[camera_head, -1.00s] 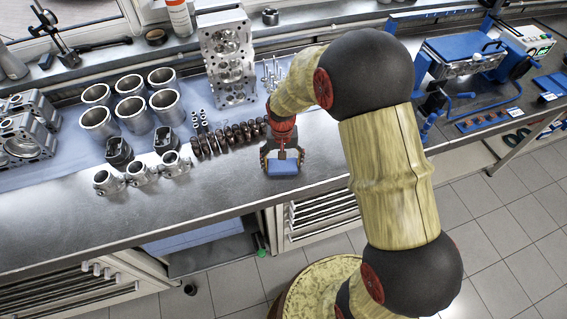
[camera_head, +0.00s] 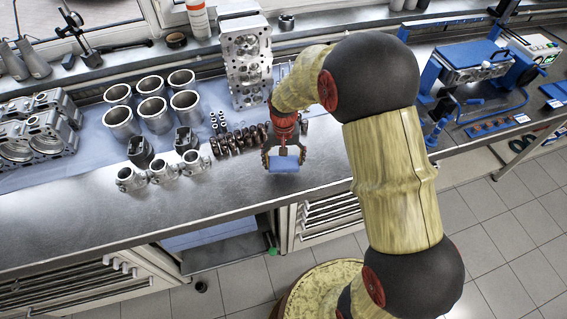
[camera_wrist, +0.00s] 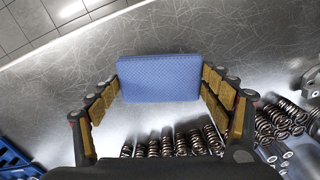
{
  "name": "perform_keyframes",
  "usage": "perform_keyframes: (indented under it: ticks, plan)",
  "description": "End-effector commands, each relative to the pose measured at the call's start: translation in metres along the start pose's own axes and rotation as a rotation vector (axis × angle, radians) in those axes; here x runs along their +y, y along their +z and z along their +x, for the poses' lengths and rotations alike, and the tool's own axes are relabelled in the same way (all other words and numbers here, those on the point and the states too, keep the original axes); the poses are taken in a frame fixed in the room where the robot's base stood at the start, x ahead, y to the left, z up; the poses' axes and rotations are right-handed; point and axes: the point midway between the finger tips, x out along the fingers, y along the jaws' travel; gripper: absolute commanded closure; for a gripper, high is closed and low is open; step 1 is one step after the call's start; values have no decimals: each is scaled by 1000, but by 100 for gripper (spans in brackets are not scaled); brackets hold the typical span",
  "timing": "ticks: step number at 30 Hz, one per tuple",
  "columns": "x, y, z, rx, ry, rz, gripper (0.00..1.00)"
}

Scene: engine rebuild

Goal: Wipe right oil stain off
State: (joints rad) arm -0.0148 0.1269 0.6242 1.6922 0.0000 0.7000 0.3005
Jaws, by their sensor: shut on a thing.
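A blue cloth-like block (camera_head: 284,165) is held between the fingers of my gripper (camera_head: 284,158), over the bare metal worktop (camera_head: 225,200) near its front edge. In the wrist view the blue block (camera_wrist: 160,78) sits between both padded fingers of my gripper (camera_wrist: 160,85), gripped at its left and right sides. Whether the block touches the worktop cannot be told. No oil stain is clearly visible in either current view; the block and my arm hide part of the worktop.
A row of valve springs (camera_head: 238,138) lies just left of my gripper; the springs (camera_wrist: 180,142) also show in the wrist view. Bare worktop lies along the front edge.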

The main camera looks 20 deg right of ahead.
Motion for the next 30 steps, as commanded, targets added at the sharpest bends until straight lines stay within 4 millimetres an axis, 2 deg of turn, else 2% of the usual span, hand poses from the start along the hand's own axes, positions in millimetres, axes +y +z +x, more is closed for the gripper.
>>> perform_keyframes:
  ticks: [3, 12, 30]
  plan:
    - [1, -2, -14, 1, 0, 0, 45]
    - [2, -7, -38, 2, 0, 0, 45]
    - [2, -7, -38, 1, 0, -1, 45]
